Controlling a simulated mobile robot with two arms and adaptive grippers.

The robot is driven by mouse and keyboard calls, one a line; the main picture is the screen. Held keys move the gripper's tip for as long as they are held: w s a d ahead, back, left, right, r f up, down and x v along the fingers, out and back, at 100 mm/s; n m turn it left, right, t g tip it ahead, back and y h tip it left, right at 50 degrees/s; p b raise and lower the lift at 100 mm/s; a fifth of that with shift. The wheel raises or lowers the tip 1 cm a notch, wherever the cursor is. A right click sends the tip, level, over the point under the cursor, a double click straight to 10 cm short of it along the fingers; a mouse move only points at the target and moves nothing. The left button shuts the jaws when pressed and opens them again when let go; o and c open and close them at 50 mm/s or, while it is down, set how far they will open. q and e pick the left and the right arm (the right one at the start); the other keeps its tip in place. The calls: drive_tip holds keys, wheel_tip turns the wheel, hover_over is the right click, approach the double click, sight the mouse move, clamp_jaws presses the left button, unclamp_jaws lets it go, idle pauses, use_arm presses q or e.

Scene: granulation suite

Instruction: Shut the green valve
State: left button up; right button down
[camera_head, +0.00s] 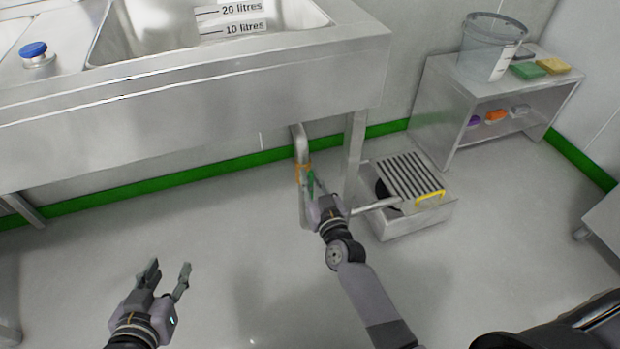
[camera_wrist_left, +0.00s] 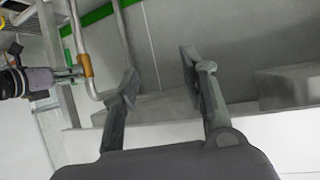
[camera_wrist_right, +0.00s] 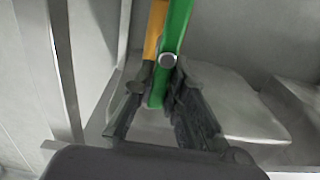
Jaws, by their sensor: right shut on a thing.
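The green valve handle (camera_head: 311,184) is on a vertical pipe (camera_head: 297,142) under the sink. It has an orange fitting (camera_head: 302,172) behind it. In the right wrist view the green lever (camera_wrist_right: 177,30) runs lengthwise beside the orange part (camera_wrist_right: 155,28), nearly in line with it, with a round bolt between the fingers. My right gripper (camera_head: 318,198) is shut on the lever, its fingers on both sides of it in the right wrist view (camera_wrist_right: 158,100). My left gripper (camera_head: 170,272) is open and empty over the floor, low at left. Its open fingers also show in the left wrist view (camera_wrist_left: 160,78).
A steel sink (camera_head: 200,105) overhangs the pipe, with a leg (camera_head: 354,150) just right of it. A floor drain box (camera_head: 415,215) with a slatted grate and yellow handle stands right of my right gripper. A low shelf (camera_head: 448,100) bears a clear bucket (camera_head: 485,50). The floor at left is clear.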

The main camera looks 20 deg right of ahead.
use_arm(q)
drive_tip(key=shift+s+a+f, duration=0.1)
use_arm(e)
drive_tip(key=shift+d+m+p, duration=0.2)
drive_tip(key=shift+m, duration=0.5)
drive_tip(key=shift+d+m+p, duration=0.2)
drive_tip(key=shift+m, duration=0.5)
use_arm(q)
drive_tip(key=s+a+f+g+y, duration=0.1)
drive_tip(key=s+f+g, duration=0.2)
drive_tip(key=w+d+r+t+h+b, duration=0.2)
drive_tip(key=w+r+t, duration=0.4)
drive_tip(key=r, duration=0.3)
drive_tip(key=shift+d+r+t, duration=0.35)
drive_tip(key=shift+d+t, duration=0.05)
drive_tip(key=shift+t, duration=0.1)
use_arm(e)
drive_tip(key=shift+d+f+m, duration=0.35)
drive_tip(key=shift+f+m, duration=0.15)
drive_tip(key=shift+m, duration=2.05)
drive_tip(key=shift+d+f+m, duration=0.3)
drive_tip(key=shift+f+m, duration=0.25)
drive_tip(key=shift+m, duration=1.95)
drive_tip(key=shift+d+f+m, duration=0.35)
drive_tip(key=shift+f+m, duration=0.15)
drive_tip(key=shift+m, duration=2.05)
drive_tip(key=c, duration=1.6)
unclamp_jaws()
drive_tip(key=shift+r, duration=0.1)
